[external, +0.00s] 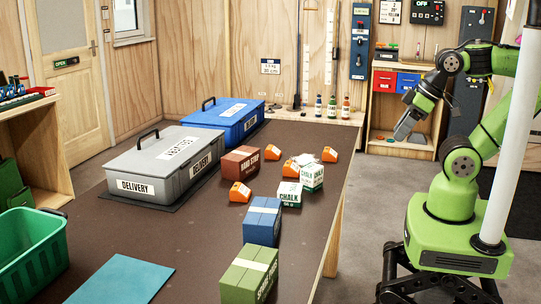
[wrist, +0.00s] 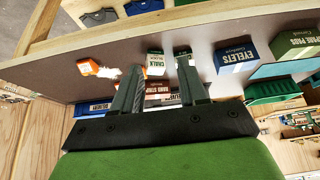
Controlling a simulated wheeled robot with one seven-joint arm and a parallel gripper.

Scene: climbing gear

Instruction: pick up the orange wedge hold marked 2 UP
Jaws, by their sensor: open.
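An orange wedge (wrist: 88,67) also shows at the left in the wrist view. My gripper (external: 405,128) is open and empty, raised off the table's right side, well apart from the wedges; its two fingers (wrist: 160,64) show in the wrist view.
White chalk boxes (external: 289,194) and a red-brown box (external: 241,161) crowd the wedges. A blue box (external: 262,222) and a green box (external: 249,275) stand nearer. A grey delivery case (external: 150,172) and a blue case (external: 215,118) line the left.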

